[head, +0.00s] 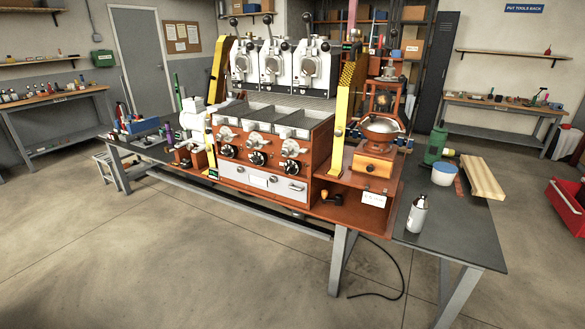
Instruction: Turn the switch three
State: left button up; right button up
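The orange sample roaster (305,192) stands on the dark workbench. Its front panel carries a row of three round black dials: a left dial (227,151), a middle dial (257,158) and a right dial (291,168). A silver lever-like handle sits above each, the rightmost one (290,148) above the right dial. No readable label shows which control is switch three. The dial markings are too small to read. Neither of my grippers is in view, and nothing touches the panel.
A yellow upright (346,110) stands right of the dials. A silver drawer (262,184) lies below them. A white bottle (417,214), a blue-white tub (444,173) and a wooden block (482,177) sit on the bench's right end. The floor in front is clear except for a black cable (400,270).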

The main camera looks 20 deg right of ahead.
aim_at(290, 167)
jog(key=i+j+z, duration=0.3)
jog(key=i+z, duration=0.15)
jog(key=i, duration=0.15)
jog(key=i+j+z, duration=0.45)
jog(key=i+j, duration=0.1)
jog(key=i, duration=0.05)
